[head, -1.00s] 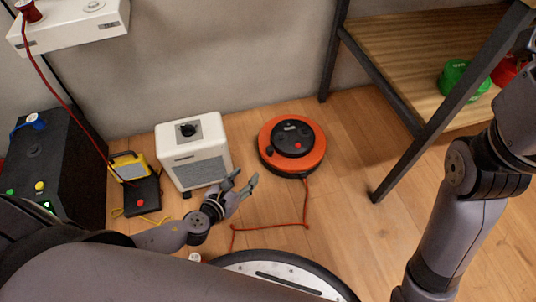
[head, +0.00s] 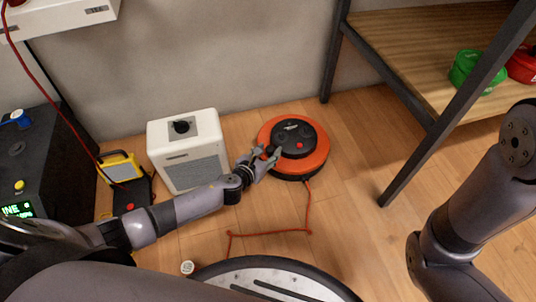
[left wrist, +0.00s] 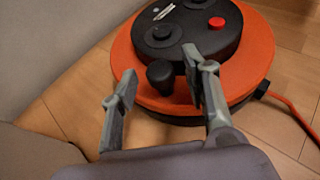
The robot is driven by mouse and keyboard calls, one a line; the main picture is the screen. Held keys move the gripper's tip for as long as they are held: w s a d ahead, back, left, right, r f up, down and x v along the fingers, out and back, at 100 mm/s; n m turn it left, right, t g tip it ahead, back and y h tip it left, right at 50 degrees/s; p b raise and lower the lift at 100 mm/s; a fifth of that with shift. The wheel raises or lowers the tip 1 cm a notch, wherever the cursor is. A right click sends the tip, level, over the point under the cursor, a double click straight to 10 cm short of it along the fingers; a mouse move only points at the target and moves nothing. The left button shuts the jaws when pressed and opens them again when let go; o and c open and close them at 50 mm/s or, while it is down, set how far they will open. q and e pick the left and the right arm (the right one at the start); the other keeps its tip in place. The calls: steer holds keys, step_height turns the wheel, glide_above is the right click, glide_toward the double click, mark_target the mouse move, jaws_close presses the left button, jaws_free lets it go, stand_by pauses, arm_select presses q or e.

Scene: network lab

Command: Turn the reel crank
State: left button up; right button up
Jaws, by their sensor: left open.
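The orange cable reel (head: 322,150) lies flat on the wooden floor, with a black hub (head: 298,139) on top. In the left wrist view the reel (left wrist: 258,50) fills the upper middle. A black knob (left wrist: 160,76), apparently the crank handle, stands on the reel's near side beside the hub (left wrist: 222,38). My left gripper (head: 268,156) is at the reel's left edge. In the left wrist view my left gripper (left wrist: 158,88) is open, with one finger on each side of the knob and a clear gap on the left. My right gripper is out of view.
A red button (left wrist: 216,23) is on the hub. An orange cord (head: 308,208) runs from the reel across the floor. A white box (head: 190,150) stands left of the reel. A shelf (head: 410,60) with green and red items stands at the right.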

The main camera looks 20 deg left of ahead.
arm_select(q)
steer(key=shift+w, duration=0.25)
steer(key=shift+c, duration=0.5)
jaws_close()
